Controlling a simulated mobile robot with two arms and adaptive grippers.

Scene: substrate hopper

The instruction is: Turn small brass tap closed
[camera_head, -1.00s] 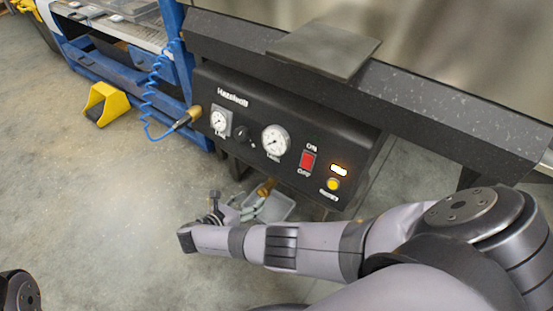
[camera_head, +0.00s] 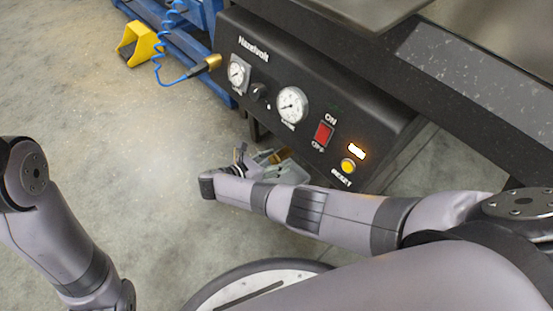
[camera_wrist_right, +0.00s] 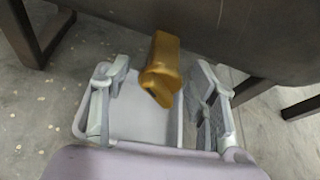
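The small brass tap (camera_wrist_right: 160,70) hangs under the dark underside of the machine in the right wrist view. In the head view only a bit of the tap (camera_head: 282,156) shows behind my right gripper (camera_head: 264,160), below the panel. My right gripper also shows in the wrist view (camera_wrist_right: 162,82), with its fingers apart on either side of the tap and visible gaps to it. I cannot tell how deep the tap sits between the fingertips. My left arm (camera_head: 58,225) is at the left of the head view; its gripper is outside the picture.
A black control panel (camera_head: 245,68) carries gauges, a red switch (camera_head: 323,134) and a yellow reset button (camera_head: 348,166). A coiled blue hose (camera_head: 160,47) and brass fitting (camera_head: 206,65) are at the left.

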